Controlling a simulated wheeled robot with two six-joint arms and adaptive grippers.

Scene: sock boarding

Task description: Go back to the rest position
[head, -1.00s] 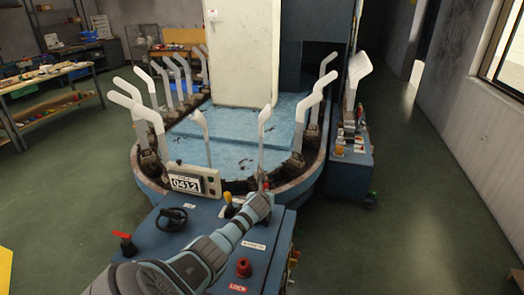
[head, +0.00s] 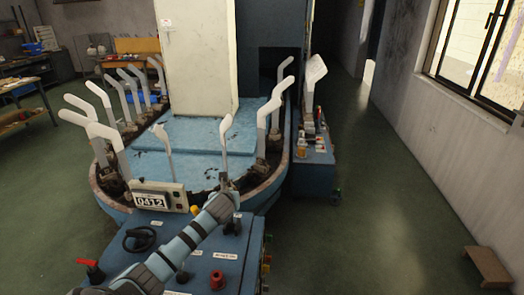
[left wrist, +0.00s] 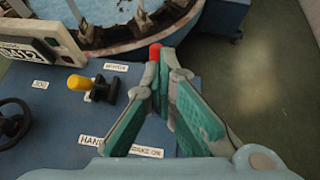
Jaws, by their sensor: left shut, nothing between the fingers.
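My left arm reaches in from the bottom left of the head view over the blue control desk (head: 200,250). My left gripper (head: 224,187) is near the front rim of the boarding machine (head: 190,135), close to an upright white form (head: 225,135). In the left wrist view the teal-padded fingers of my left gripper (left wrist: 160,70) are shut, with nothing between them. A red-tipped part (left wrist: 155,52) shows just beyond the fingertips; I cannot tell whether they touch it. A yellow-knobbed lever (left wrist: 78,83) stands left of the fingers. My right gripper is in neither view.
The desk carries a black handwheel (head: 139,238), a red-knobbed lever (head: 92,270), a red button (head: 217,280) and a counter box (head: 158,195). Several white forms ring the machine. A brown step (head: 488,267) stands at the right. Green floor (head: 390,190) is open between machine and wall.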

